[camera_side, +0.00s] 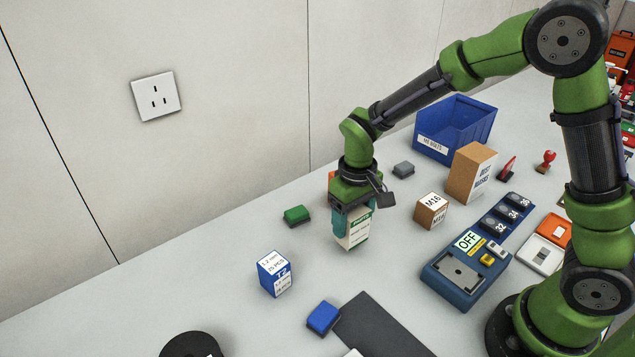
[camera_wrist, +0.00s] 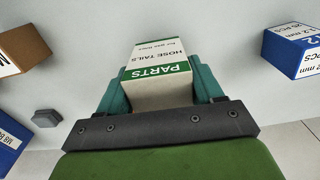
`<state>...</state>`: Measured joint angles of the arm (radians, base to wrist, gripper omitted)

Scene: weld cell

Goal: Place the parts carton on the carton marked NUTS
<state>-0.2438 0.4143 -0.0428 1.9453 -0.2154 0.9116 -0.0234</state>
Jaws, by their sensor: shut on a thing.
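The parts carton (camera_side: 357,234) is white with a green band; its label reads PARTS, HOSE TAILS in the wrist view (camera_wrist: 160,66). My gripper (camera_side: 352,217) is shut on it, a teal finger on each side, pointing down. I cannot tell the gap between its bottom and the table. A small brown carton (camera_side: 431,212) with M16 on its white labels stands on the table to the right of my gripper. The word NUTS is not legible on it. In the wrist view a brown carton (camera_wrist: 20,50) is cut off at the left edge, its lettering only partly visible.
A taller brown box (camera_side: 470,173) and a blue bin (camera_side: 455,125) stand behind the M16 carton. A blue device (camera_side: 465,270) reading OFF is to its lower right. A blue-and-white carton (camera_side: 275,273), green block (camera_side: 296,215) and grey block (camera_side: 404,170) stand around my gripper.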

